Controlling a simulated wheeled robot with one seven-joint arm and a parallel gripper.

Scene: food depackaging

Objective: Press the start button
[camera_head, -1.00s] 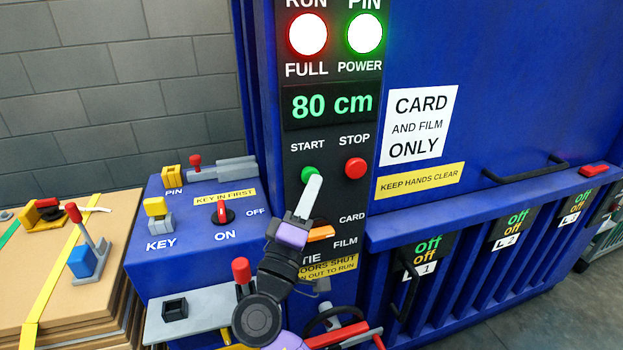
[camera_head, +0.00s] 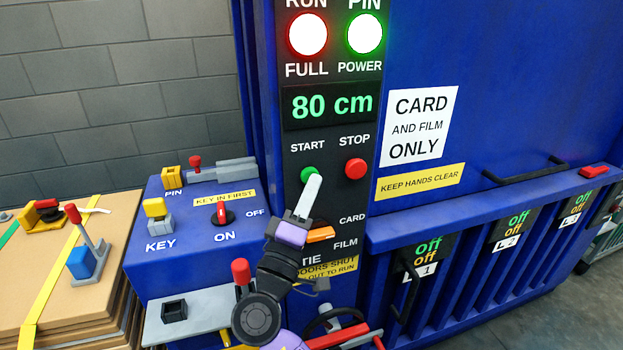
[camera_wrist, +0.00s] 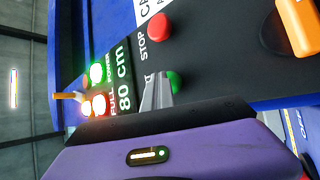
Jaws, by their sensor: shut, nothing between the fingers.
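The green start button (camera_head: 309,173) sits under the word START on the black control panel (camera_head: 330,205). My gripper (camera_head: 316,177) is shut and empty, its pale fingertips over the lower right part of the button in the head view. In the wrist view the fingertips (camera_wrist: 158,80) lie right beside the green button (camera_wrist: 175,82), which is partly hidden by them. I cannot tell whether they touch it. The red stop button (camera_head: 355,168) is to the right of the start button. The display (camera_head: 332,104) reads 80 cm.
Below the buttons is an orange CARD/FILM selector (camera_head: 320,234). A red key switch (camera_head: 222,213) stands on the blue box at left, its handle toward the upright. The RUN/FULL lamp (camera_head: 307,35) glows red-white and the PIN/POWER lamp (camera_head: 364,34) green-white. Strapped cardboard (camera_head: 60,290) lies far left.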

